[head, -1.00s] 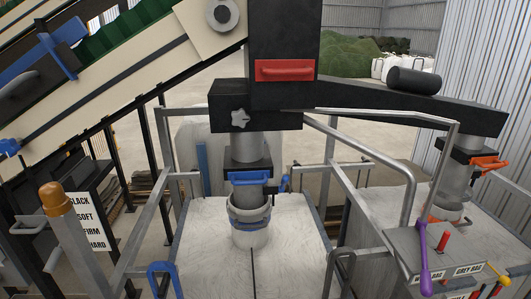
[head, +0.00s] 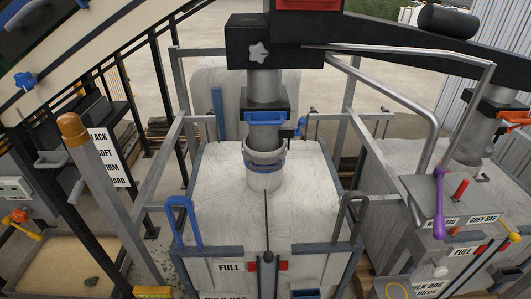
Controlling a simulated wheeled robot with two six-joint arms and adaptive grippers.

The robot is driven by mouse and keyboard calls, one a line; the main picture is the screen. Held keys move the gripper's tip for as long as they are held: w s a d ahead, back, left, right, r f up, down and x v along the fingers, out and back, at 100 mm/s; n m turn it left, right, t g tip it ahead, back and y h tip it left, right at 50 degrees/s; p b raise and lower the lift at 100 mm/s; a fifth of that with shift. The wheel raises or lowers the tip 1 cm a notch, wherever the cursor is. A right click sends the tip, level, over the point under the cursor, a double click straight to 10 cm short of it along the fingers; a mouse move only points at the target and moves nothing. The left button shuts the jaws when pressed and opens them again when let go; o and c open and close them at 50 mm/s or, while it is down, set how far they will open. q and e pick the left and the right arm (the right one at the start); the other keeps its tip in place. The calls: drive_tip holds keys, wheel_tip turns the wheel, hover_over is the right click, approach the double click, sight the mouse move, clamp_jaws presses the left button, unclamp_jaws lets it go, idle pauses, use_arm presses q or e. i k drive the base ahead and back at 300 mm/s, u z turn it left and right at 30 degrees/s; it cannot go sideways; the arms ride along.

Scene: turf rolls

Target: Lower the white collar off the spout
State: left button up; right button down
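The white collar (head: 264,181) rises from the top of the middle white bulk bag (head: 223,210). It surrounds the lower end of the grey metal spout (head: 264,88), with a blue band (head: 264,167) around it and a grey ring near its upper edge. A black block with a blue handle (head: 265,118) sits on the spout just above the collar. The spout's lowest end is hidden inside the collar. Neither of my grippers is in view.
Grey metal posts and rails frame the middle bag, with a blue hook (head: 182,218) at front left and a dark hook (head: 350,218) at front right. A second spout (head: 475,135) and bag stand right. A lever panel (head: 450,208) stands before them.

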sight(265, 155)
drive_tip(key=z, duration=0.55)
drive_tip(key=k, duration=0.65)
drive_tip(key=z, duration=0.8)
drive_tip(key=i, duration=1.5)
drive_tip(key=u, duration=0.9)
